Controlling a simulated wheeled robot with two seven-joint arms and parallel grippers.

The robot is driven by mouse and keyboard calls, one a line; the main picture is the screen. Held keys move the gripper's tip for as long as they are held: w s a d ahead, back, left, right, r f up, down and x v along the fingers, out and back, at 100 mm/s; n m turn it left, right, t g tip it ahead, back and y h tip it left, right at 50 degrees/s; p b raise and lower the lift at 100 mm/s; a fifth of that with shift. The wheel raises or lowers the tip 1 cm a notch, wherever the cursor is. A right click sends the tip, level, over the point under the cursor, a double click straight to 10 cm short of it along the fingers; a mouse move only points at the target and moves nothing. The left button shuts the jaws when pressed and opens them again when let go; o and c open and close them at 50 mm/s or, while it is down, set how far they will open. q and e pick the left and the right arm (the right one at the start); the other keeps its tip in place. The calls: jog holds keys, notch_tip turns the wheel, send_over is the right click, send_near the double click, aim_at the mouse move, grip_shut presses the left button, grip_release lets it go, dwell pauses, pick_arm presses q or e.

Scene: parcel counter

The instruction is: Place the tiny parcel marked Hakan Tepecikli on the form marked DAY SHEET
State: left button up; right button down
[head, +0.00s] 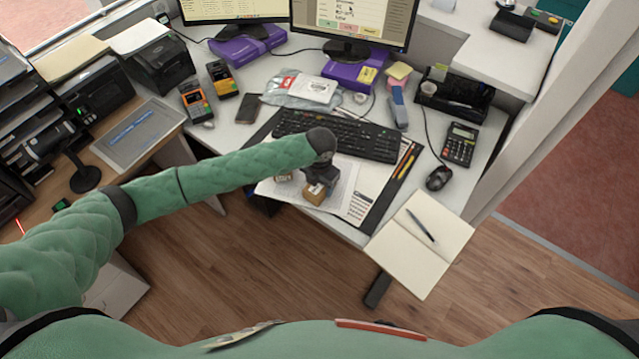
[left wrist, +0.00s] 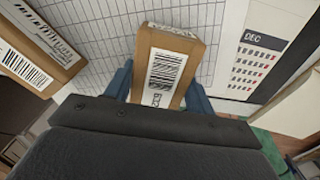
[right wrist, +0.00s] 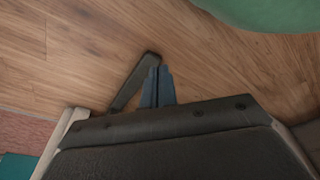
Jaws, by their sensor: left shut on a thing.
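My left gripper (head: 318,178) is shut on a tiny brown parcel (head: 314,194). In the left wrist view the held parcel (left wrist: 170,65) has a white barcode label and sits between the two blue fingers. It is over a white gridded sheet (head: 338,190) on the desk; I cannot tell whether it touches it. A second small brown parcel (left wrist: 42,48), also labelled, lies on the left, partly hidden by my arm in the head view. No name and no DAY SHEET heading is legible. My right gripper (right wrist: 159,72) is shut and empty, over the wooden floor.
A black keyboard (head: 340,135) lies behind the sheet. An open notebook (head: 415,250) with a pen overhangs the desk's front edge. A mouse (head: 439,178) and calculator (head: 460,143) are at right. A DEC calendar panel (left wrist: 257,50) borders the grid.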

pick_arm(q)
jog(key=shift+f, duration=0.1)
jog(key=o, duration=1.1)
pick_arm(e)
jog(key=shift+d, duration=0.1)
pick_arm(q)
jog(key=shift+r, duration=0.3)
notch_tip(320, 180, up, 12)
jog(key=b, duration=0.4)
jog(key=shift+f+b, duration=0.15)
jog(key=shift+b, duration=0.15)
pick_arm(e)
jog(key=w+a+r, duration=0.3)
jog(key=r, duration=0.6)
jog(key=shift+a+r+g, duration=0.2)
jog(key=shift+a+g, duration=0.1)
jog(key=shift+g, duration=0.1)
